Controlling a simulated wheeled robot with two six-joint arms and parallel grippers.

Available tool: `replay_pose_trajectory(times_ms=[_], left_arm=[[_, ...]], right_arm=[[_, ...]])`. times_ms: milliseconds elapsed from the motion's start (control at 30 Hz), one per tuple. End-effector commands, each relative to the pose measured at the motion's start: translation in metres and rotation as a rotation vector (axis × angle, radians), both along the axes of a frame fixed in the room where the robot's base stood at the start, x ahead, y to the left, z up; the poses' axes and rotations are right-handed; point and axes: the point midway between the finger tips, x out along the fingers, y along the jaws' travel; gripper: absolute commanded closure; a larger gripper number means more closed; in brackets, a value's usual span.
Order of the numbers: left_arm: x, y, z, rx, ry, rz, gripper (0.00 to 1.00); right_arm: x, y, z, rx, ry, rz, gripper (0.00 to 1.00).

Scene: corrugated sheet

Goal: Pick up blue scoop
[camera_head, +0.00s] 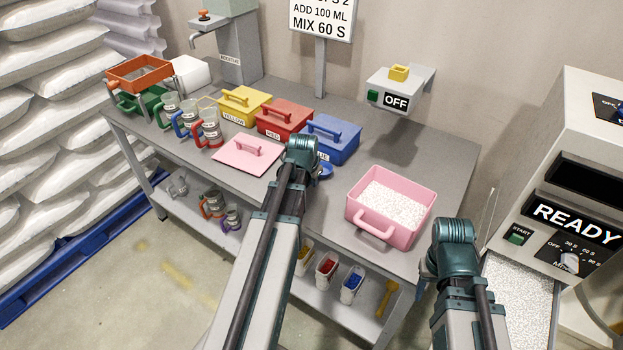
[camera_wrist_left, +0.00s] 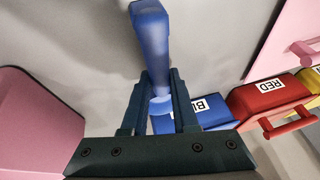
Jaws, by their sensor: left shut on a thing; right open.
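The blue scoop (camera_wrist_left: 150,35) stands between the fingers of my left gripper (camera_wrist_left: 160,82) in the left wrist view, with its handle pointing up past the fingertips. My left gripper is shut on it. In the head view a small blue part of the scoop (camera_head: 326,171) shows beside my left wrist, in front of the blue lidded box (camera_head: 335,143); the left fingers are hidden there. The blue box also shows in the left wrist view (camera_wrist_left: 215,115). My right gripper (camera_head: 452,245) is open and empty, near the table's right front corner, its fingers mostly hidden.
A pink bin (camera_head: 415,213) of white granules stands right of the scoop. A pink lid (camera_head: 240,160) lies left of my left arm. Red (camera_head: 283,120) and yellow (camera_head: 243,107) boxes and several jugs stand further left. The mixer (camera_head: 590,150) is at far right. Tabletop (camera_head: 440,150) behind the bin is clear.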

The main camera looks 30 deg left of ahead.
Motion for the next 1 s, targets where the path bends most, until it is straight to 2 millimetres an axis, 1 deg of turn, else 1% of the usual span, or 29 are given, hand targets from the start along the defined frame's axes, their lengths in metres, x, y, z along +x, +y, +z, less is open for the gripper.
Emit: replay_pose_trajectory(times_ms=[167,267,733,867,1000], left_arm=[[0.0,0.0,0.011,0.0,0.0,0.0,1.0],[0.0,0.0,0.022,0.0,0.0,0.0,1.0],[0.0,0.0,0.094,0.0,0.0,0.0,1.0],[0.0,0.0,0.104,0.0,0.0,0.0,1.0],[0.0,0.0,0.105,0.0,0.0,0.0,1.0]], right_arm=[[0.0,0.0,0.011,0.0,0.0,0.0,0.5],[0.0,0.0,0.022,0.0,0.0,0.0,0.5],[0.0,0.0,0.094,0.0,0.0,0.0,0.5],[0.0,0.0,0.104,0.0,0.0,0.0,0.5],[0.0,0.0,0.105,0.0,0.0,0.0,0.5]])
